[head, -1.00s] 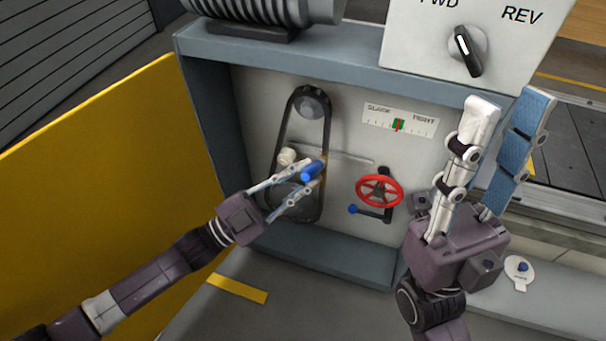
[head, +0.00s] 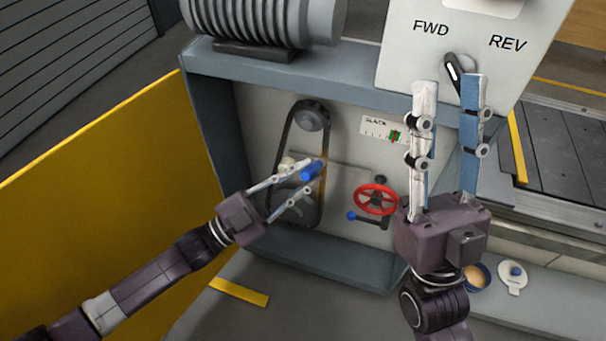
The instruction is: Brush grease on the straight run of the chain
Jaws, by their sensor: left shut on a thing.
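The chain (head: 286,140) forms a tall loop on the grey panel, around an upper sprocket (head: 312,117) and a lower one partly hidden by my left gripper. My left gripper (head: 306,176) is shut on the blue handle of a brush (head: 312,171), in front of the chain's right-hand straight run. A brownish-amber strip (head: 323,184) shows on that run beside the brush; whether the bristles touch it is unclear. My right gripper (head: 447,84) is open and empty, fingers up, in front of the control box. The FWD/REV knob (head: 453,70) shows between and behind its fingertips.
A red handwheel (head: 376,199) and a partly hidden slack gauge (head: 380,129) are right of the chain. A motor (head: 262,20) sits above. A bowl of tan stuff (head: 477,278) and a lid (head: 513,275) lie at lower right. A yellow guard (head: 100,185) stands at left.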

